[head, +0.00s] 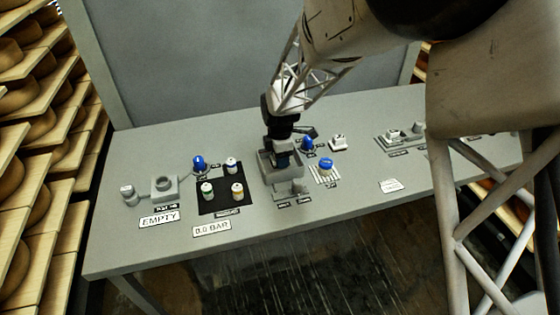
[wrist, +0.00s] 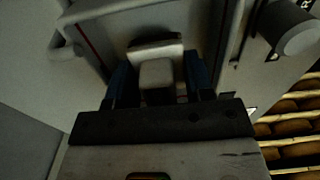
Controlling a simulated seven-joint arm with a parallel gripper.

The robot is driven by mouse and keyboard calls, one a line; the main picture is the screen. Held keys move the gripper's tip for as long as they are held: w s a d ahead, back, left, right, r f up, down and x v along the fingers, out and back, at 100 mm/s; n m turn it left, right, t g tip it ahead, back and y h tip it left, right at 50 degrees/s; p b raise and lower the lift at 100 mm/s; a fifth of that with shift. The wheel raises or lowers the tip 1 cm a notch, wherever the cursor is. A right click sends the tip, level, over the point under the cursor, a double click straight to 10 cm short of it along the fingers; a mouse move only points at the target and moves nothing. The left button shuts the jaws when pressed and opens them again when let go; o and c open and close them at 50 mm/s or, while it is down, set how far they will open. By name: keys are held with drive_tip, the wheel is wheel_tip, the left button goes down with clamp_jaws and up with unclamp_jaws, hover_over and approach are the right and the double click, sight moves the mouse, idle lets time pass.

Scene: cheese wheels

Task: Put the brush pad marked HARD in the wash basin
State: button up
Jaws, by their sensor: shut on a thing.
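My gripper (head: 281,160) is pointing down at a grey, box-like fixture (head: 268,172) near the table's middle, which looks like the wash basin. In the wrist view my gripper (wrist: 157,85) has its two blue fingers closed on a light grey block with a wider top (wrist: 156,70). This looks like a brush pad; no HARD marking is readable on it. Grey walls with a red line (wrist: 90,45) stand around it in the wrist view. Whether the pad touches the basin floor is hidden.
A black mat (head: 218,207) with several small capped jars lies left of the basin. A blue-topped piece (head: 326,164) sits on a striped mat to the right. A white block (head: 338,142) and a grey holder with pieces (head: 392,138) are further right. The table's front strip is mostly clear.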

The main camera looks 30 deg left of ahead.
drive_tip(key=shift+f, duration=1)
drive_tip(key=shift+f, duration=0.15)
drive_tip(key=o, duration=0.9)
drive_tip(key=shift+o, duration=0.2)
drive_tip(key=shift+r, duration=0.2)
wheel_tip(320, 180, up, 12)
drive_tip(key=shift+f, duration=0.1)
